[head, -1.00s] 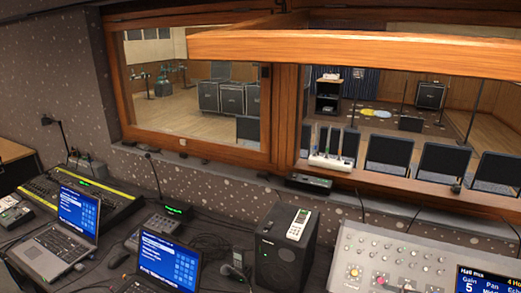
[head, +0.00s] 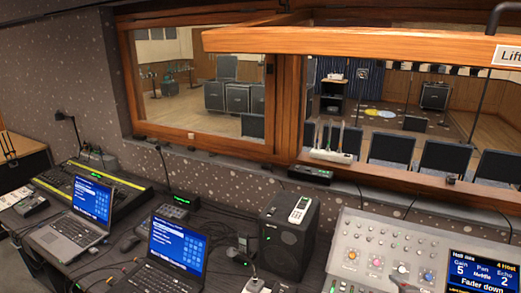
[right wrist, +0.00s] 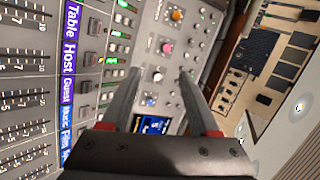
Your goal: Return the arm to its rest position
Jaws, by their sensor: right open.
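My right gripper (right wrist: 160,74) shows in the right wrist view, open, with nothing between its two grey fingers. It hangs over the grey mixing console (right wrist: 150,30), with rows of faders (right wrist: 25,70) to its left and coloured knobs ahead. A gap between the fingertips and the panel cannot be judged. The console (head: 350,235) also shows at the lower right of the head view, with knobs and a small screen (head: 480,270) reading "Fader down".
Two laptops (head: 92,202) (head: 178,242), a black speaker (head: 285,235) and a yellow-edged lighting desk (head: 90,190) crowd the worktop. A wooden window frame (head: 400,42) runs above it, with a "Lift" sign (head: 510,55) at the right.

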